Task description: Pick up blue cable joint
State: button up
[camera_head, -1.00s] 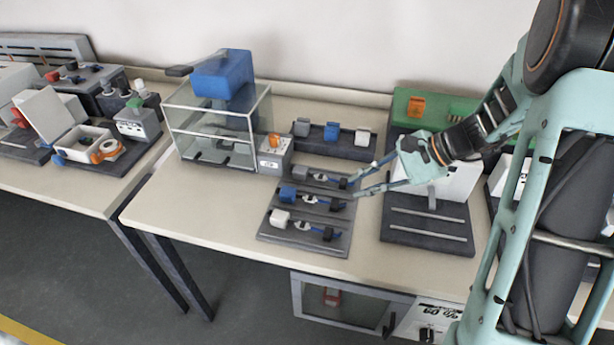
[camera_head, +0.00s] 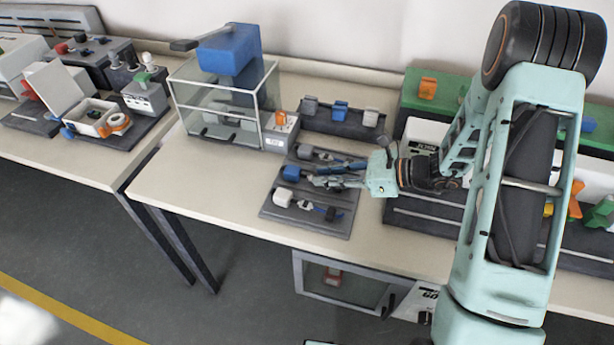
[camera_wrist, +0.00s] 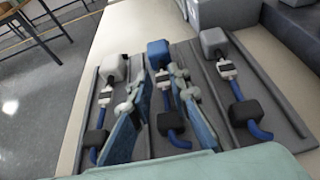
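The blue cable joint (camera_head: 290,172) lies in the middle row of a dark grooved tray (camera_head: 331,228). In the wrist view its blue block (camera_wrist: 158,53) is at the top centre, with a black block (camera_wrist: 170,122) and blue cable nearer me. My gripper (camera_head: 313,174) is low over the tray. In the wrist view its two fingers (camera_wrist: 159,72) are spread on either side of the middle row, behind the blue block. I see gaps between the fingers and the joint. In the head view the fingers hide much of that row.
A white-ended joint (camera_head: 284,197) and a grey-ended joint (camera_head: 304,152) lie in the neighbouring rows, close to the fingers. A dark rack (camera_head: 318,123) of blocks and a glass-sided box (camera_head: 215,110) stand behind. The table is clear left of the tray.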

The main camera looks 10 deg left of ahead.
aim_at(310, 176)
jog(key=shift+x, duration=1.95)
jog(key=shift+w, duration=0.1)
grip_shut()
jog(key=shift+r, duration=0.1)
